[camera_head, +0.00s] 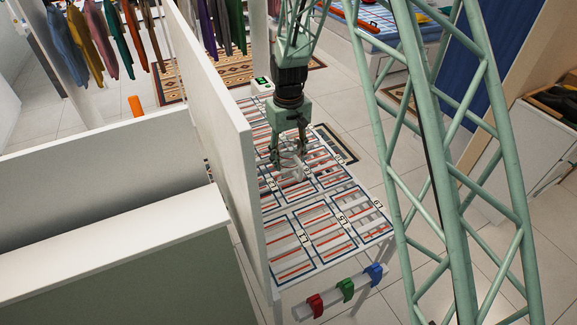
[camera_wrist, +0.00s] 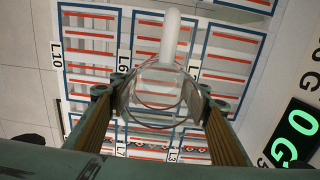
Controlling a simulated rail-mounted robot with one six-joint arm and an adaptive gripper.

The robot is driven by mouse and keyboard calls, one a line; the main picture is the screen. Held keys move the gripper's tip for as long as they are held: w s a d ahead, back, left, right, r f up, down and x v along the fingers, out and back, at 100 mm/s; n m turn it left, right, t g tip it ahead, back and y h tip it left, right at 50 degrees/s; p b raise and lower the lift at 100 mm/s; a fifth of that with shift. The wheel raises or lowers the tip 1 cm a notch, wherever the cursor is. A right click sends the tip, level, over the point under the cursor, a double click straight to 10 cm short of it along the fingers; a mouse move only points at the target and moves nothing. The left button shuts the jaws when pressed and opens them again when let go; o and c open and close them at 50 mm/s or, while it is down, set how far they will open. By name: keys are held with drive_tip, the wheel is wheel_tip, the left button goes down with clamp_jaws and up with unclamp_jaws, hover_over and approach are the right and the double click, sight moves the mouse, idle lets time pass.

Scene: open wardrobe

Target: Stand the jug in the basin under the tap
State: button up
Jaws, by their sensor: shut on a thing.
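A clear jug with a white handle (camera_wrist: 158,98) is between the two fingers of my gripper (camera_wrist: 160,92) in the wrist view, with its handle pointing away toward the top of the picture. My gripper is shut on its sides. In the head view the jug (camera_head: 293,164) shows small and faint below my gripper (camera_head: 288,156), over the slatted rack (camera_head: 322,262). I cannot tell whether its base touches the slats. I cannot make out a basin or a tap in either view.
The rack has blue-framed, labelled cells with red and grey slats. A scale with a green display (camera_head: 262,85) stands at its far end. A tall white panel (camera_head: 215,85) borders the rack's left. Red, green and blue clips (camera_head: 346,290) hang at its front. Clothes (camera_head: 105,40) hang behind.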

sight(289, 140)
drive_tip(key=shift+f, duration=1.75)
drive_tip(key=shift+f, duration=0.2)
drive_tip(key=o, duration=0.9)
drive_tip(key=shift+r, duration=0.2)
wheel_tip(289, 140, up, 11)
drive_tip(key=shift+r, duration=0.5)
